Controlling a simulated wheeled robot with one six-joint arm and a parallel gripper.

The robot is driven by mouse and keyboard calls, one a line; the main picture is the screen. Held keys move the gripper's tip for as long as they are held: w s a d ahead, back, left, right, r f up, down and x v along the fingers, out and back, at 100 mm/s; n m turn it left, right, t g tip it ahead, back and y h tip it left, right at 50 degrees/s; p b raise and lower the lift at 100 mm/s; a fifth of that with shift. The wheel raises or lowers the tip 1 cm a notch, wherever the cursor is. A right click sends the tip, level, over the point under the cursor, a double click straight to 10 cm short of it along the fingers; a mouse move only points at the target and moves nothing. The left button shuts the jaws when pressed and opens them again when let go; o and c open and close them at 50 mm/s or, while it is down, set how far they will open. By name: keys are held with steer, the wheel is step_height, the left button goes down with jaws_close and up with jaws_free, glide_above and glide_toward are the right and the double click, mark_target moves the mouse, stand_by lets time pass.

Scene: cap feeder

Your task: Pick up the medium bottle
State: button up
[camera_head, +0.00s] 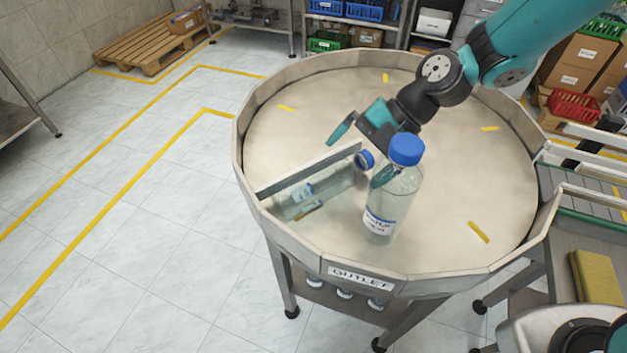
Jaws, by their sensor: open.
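A clear bottle with a blue cap and white label (378,222) stands upright on the round feeder table (440,230). Another clear bottle with a blue cap (325,185) lies on its side along the near side of a metal guide bar (305,172). Sizes are hard to compare, so I cannot tell which is the medium one. My gripper (360,156) is open above the table, at the upper left of the standing bottle. One finger is left of the lying bottle's cap, the other overlaps the standing bottle in view. I see nothing held; contact is unclear.
A raised metal rim (245,150) surrounds the table, with an OUTLET label (360,278) at the front. Small yellow strips mark the surface, which is otherwise clear at right and back. A conveyor (590,215) adjoins at right, with a yellow sponge (596,277) near it.

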mark_target(341, 171)
steer(key=shift+p+x, duration=1.35)
steer(key=shift+x, duration=1.35)
steer(key=shift+w+r, duration=0.1)
steer(key=shift+w, duration=0.05)
steer(key=c, duration=1.1)
